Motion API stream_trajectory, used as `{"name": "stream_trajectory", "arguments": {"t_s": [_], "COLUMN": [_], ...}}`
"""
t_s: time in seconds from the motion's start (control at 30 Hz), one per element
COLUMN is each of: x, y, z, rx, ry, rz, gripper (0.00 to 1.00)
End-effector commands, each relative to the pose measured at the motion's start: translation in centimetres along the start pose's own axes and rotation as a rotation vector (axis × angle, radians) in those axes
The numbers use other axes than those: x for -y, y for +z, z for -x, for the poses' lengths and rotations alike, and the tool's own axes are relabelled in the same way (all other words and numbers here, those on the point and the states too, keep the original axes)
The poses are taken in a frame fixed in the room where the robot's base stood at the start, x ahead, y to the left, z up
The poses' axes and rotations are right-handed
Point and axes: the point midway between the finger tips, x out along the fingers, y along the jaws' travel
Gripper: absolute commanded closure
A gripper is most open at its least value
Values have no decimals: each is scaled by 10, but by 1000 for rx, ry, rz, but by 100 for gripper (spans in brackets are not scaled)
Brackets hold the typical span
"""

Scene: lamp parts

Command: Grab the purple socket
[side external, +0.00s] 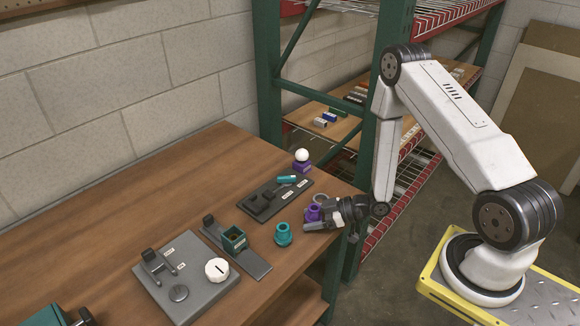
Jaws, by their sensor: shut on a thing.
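The purple socket (313,213) is a small round purple piece near the right end of the wooden table. My gripper (318,215) reaches in from the right, low over the table, and is shut on the purple socket. The jaws hide part of it. I cannot tell whether the socket touches the table. A second purple piece (302,165) with a white ball on top stands farther back.
A teal socket (283,235) stands just left of my gripper. A dark tray (265,198) with a teal part lies behind it. A grey fixture board (185,275) and a teal box (234,239) are left. Bare wooden table (120,205) lies behind. A green shelf post stands close by.

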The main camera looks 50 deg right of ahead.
Motion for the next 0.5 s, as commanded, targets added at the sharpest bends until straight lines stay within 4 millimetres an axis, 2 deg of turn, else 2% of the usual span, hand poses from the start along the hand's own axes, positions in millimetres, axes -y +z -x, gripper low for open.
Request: {"name": "stream_trajectory", "arguments": {"t_s": [0.5], "x": [0], "y": [-53], "z": [22], "rx": [-1], "ry": [1], "rz": [2], "gripper": [94]}}
